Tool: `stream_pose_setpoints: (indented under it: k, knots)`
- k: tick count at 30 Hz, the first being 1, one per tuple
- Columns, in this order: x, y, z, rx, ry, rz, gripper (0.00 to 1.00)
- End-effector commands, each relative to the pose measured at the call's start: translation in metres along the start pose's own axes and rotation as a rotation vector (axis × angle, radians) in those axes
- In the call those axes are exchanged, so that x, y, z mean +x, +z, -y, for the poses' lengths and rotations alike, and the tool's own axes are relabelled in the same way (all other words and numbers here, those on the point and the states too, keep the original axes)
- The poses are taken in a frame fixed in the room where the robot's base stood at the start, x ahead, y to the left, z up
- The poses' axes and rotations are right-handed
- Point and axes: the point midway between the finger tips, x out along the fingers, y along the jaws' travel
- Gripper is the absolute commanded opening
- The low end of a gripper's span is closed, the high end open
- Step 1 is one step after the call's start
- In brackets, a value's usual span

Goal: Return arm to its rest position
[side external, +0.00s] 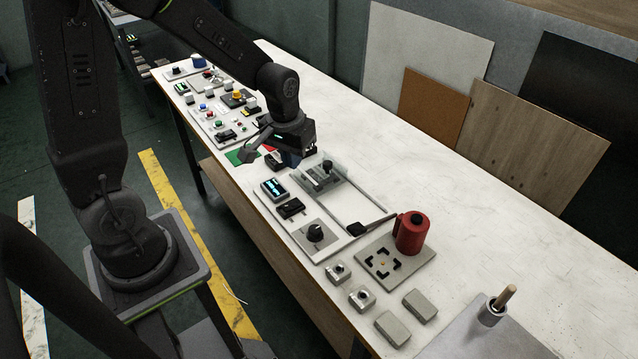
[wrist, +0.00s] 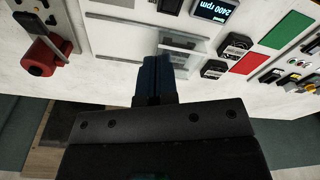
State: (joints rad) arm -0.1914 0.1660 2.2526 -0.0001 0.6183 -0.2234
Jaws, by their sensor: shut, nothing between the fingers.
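My arm reaches over the white workbench (side external: 430,165) in the side view. My gripper (side external: 291,160) points down above the bench, close to the control panels. In the wrist view my gripper (wrist: 157,62) shows blue fingers pressed together, with nothing held between them. The fingers hide part of a pale panel with a clear guard (wrist: 185,42). In the side view this panel's slider block (side external: 322,176) sits just right of the gripper. I cannot tell the exact gap between the fingertips and the panel.
A lit display (side external: 273,189), a black knob (side external: 315,232) and a red cylinder (side external: 412,232) stand on the bench to the right. Several buttons and switches (side external: 218,123) lie to the left. Boards (side external: 535,140) lean at the back. The bench's back half is mostly clear.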

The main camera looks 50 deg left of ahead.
Motion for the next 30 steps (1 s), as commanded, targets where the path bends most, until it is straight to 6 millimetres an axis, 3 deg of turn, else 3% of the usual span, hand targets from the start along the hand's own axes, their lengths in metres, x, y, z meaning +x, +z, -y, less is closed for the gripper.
stream_pose_setpoints:
  k: [1,6,13,21,30]
  knots:
    - [-0.022,0.006,-0.005,0.036,0.011,-0.040,0.00]
    - [-0.080,0.035,-0.013,0.147,0.038,-0.140,0.00]
    - [-0.138,0.085,-0.015,0.290,0.074,-0.274,0.00]
    - [-0.165,0.125,-0.010,0.392,0.097,-0.369,0.00]
    - [-0.168,0.130,-0.009,0.407,0.100,-0.379,0.00]
